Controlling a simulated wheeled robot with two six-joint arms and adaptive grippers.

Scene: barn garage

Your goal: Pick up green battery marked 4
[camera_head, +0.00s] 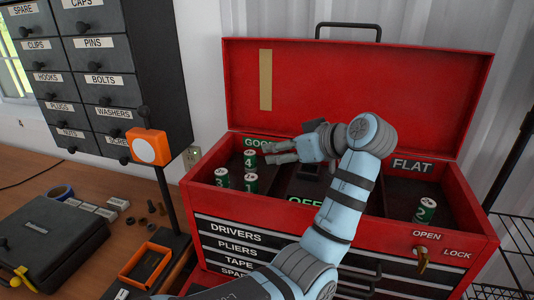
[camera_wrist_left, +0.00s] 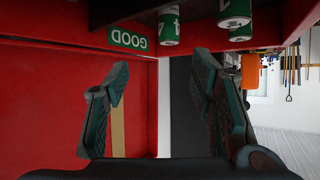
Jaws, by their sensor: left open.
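The green battery marked 4 (camera_head: 250,160) stands upright in the left GOOD compartment of the red toolbox (camera_head: 209,195), behind the batteries marked 3 (camera_head: 221,178) and 1 (camera_head: 251,184). My left gripper (camera_head: 270,152) is above the box, just right of battery 4, its fingers pointing left. It is open and empty. In the left wrist view the left gripper (camera_wrist_left: 160,72) has its fingers spread, with nothing between them. Battery 4 (camera_wrist_left: 168,27) shows there upside down at the top, beside the GOOD label, apart from the fingers. My right gripper is not seen.
A battery marked 2 (camera_head: 426,210) stands in the FLAT compartment at the right. The open lid (camera_head: 350,90) rises behind my gripper. An orange-and-white box on a post (camera_head: 149,147) and a drawer cabinet (camera_head: 105,75) stand left. A black case (camera_head: 45,245) lies on the bench.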

